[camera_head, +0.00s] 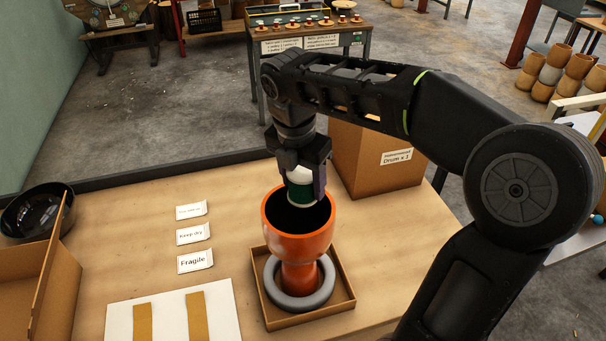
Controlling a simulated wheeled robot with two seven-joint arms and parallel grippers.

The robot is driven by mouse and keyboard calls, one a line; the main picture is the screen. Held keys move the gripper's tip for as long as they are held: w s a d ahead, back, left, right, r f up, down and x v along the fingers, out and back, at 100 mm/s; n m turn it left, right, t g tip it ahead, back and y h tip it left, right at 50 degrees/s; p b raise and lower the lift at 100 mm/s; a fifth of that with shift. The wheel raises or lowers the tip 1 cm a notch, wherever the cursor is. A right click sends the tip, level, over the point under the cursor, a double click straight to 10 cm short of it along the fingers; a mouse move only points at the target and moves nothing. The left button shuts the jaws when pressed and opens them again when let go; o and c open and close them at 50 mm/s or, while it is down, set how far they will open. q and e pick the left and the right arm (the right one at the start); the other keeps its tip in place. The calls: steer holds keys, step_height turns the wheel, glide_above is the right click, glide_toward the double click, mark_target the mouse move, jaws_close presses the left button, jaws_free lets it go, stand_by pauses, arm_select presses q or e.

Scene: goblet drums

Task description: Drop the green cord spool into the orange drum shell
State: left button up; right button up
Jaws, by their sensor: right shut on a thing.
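The orange drum shell (297,247) stands upright, its open dark mouth facing up, its foot inside a grey ring (329,284) in a shallow cardboard tray (347,303). The green cord spool (301,193) has white ends and a green band. My right gripper (302,185) points down and is shut on the spool, with a finger showing on its right side. The spool is at the far part of the drum's mouth and overlaps the opening in the picture; how deep it sits is hard to tell. My left gripper is not in view.
A cardboard box (374,165) stands behind the drum. White labels (194,234) and a white board (172,316) with two tan strips lie to the left. A black bowl (38,208) and an open box (30,285) are at the far left.

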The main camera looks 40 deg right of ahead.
mark_target(300, 174)
steer(key=shift+f+b, duration=1.7)
steer(key=shift+f, duration=0.6)
steer(key=o, duration=1.5)
steer(key=shift+r, duration=0.6)
steer(key=r, duration=0.2)
steer(key=r+p, duration=0.1)
steer(key=r, duration=0.1)
steer(key=a+r+p, duration=0.1)
steer(key=shift+s+r, duration=0.2)
steer(key=shift+r, duration=0.2)
steer(key=shift+r+p, duration=0.45)
